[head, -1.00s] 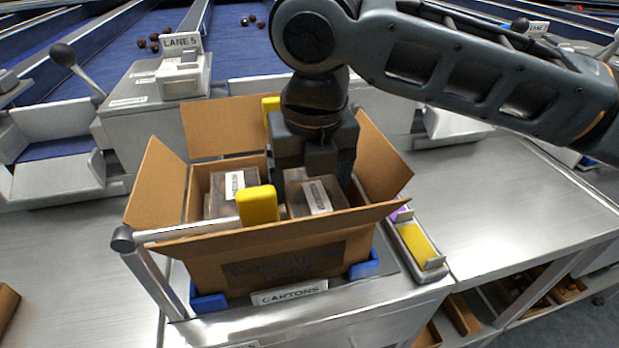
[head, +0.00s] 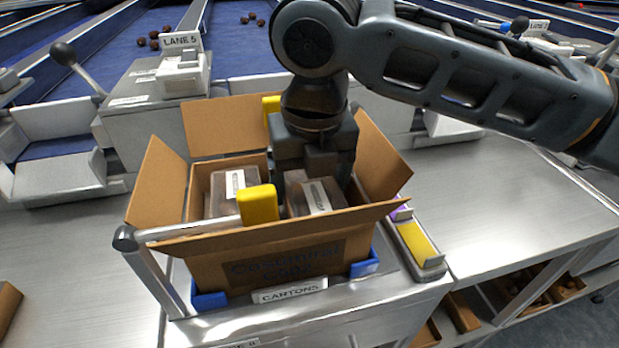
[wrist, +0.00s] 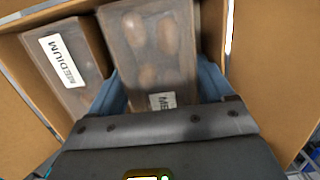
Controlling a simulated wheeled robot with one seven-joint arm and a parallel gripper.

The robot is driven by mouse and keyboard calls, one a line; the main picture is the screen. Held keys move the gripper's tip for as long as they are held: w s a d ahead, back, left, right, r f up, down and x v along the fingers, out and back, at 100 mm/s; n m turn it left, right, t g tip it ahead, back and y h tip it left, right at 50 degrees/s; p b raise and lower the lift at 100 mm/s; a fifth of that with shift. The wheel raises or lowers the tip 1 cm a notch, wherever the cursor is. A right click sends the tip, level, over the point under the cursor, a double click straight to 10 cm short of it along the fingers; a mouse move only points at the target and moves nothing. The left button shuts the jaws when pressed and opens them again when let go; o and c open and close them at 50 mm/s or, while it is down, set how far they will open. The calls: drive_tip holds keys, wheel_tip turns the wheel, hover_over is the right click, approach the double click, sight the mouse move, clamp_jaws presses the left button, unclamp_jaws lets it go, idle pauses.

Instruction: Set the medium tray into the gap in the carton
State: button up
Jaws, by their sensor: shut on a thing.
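The open cardboard carton (head: 285,262) stands on the bench with its flaps spread. In the wrist view my gripper (wrist: 158,90) is shut on a clear-lidded tray (wrist: 150,40) of dates whose label is partly covered and begins "ME". The held tray (head: 310,192) is inside the carton's right half in the head view, slightly tilted. Another tray (wrist: 70,62), labelled MEDIUM, lies beside it on the left; it also shows in the head view (head: 224,188). The carton floor under the held tray is hidden.
Yellow clamp pads (head: 257,205) sit at the carton's front and back walls. A metal bar runs along the front left. A small holder with a yellow pad (head: 418,240) stands to the right.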

drive_tip(key=shift+f, duration=0.15)
drive_tip(key=o, duration=1)
wheel_tip(320, 180, up, 12)
drive_tip(key=p, duration=0.9)
drive_tip(key=shift+p, duration=0.35)
idle(0.4)
drive_tip(key=shift+d, duration=0.1)
